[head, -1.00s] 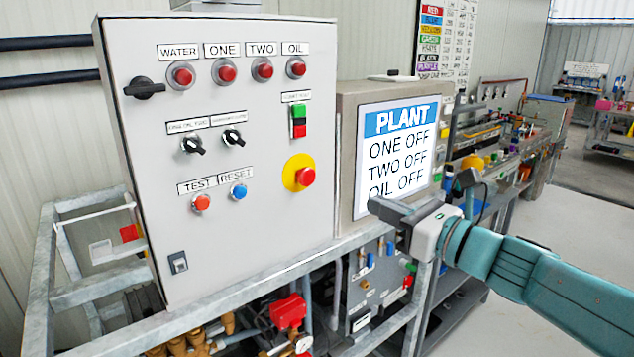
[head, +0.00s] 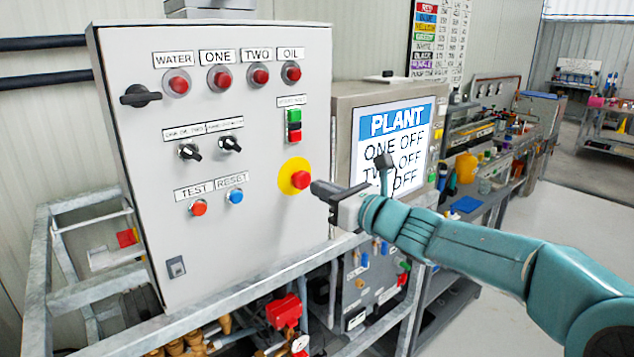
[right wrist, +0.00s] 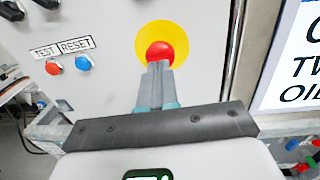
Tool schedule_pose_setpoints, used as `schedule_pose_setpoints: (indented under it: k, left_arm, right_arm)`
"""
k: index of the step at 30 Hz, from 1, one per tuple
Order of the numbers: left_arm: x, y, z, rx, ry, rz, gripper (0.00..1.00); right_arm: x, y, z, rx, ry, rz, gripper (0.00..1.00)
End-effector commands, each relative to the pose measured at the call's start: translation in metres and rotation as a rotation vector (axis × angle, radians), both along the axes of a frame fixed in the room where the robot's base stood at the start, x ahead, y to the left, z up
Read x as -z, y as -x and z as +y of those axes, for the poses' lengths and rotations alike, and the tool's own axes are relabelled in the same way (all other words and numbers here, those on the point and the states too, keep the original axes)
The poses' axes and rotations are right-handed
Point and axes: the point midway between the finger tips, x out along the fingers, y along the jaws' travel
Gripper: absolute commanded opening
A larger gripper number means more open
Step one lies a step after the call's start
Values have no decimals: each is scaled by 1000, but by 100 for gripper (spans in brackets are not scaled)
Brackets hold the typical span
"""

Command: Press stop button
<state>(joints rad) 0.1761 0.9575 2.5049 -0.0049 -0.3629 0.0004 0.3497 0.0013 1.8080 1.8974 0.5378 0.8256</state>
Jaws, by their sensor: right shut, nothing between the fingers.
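A red mushroom stop button (head: 300,179) sits on a yellow disc (head: 286,178) low on the right side of the grey control panel (head: 255,240). It also shows in the right wrist view (right wrist: 160,52). My right gripper (head: 318,187) is shut and empty, its tips pointing at the red button from the right. In the right wrist view its fingers (right wrist: 158,70) overlap the button's lower edge; I cannot tell whether they touch it. A green and red push-button pair (head: 294,126) is higher on the panel under a small label. My left gripper is not in view.
A screen (head: 392,145) reading PLANT, ONE OFF, TWO OFF stands right of the panel, partly behind my right arm. Red lamps (head: 261,76), black knobs (head: 189,152), an orange TEST button (head: 198,207) and a blue RESET button (head: 235,196) are on the panel.

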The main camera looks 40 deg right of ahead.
Motion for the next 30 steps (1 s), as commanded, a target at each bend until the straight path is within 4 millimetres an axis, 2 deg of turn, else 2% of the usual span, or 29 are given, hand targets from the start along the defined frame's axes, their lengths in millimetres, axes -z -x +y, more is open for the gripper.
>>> schedule_pose_setpoints:
  k: [3, 6, 17, 24, 30]
  left_arm:
    - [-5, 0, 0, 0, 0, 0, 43]
    - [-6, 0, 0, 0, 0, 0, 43]
    - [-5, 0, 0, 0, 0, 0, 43]
    - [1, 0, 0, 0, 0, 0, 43]
    - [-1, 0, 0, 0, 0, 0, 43]
  right_arm:
    - [-1, -14, 3, -1, 0, 1, 0]
    - [-1, -19, 3, 0, -1, 0, 0]
    - [0, -20, 3, 0, 0, 0, 0]
    - [0, -40, 6, -2, 1, -3, 0]
    - [-3, -41, 6, -1, -1, -6, 0]
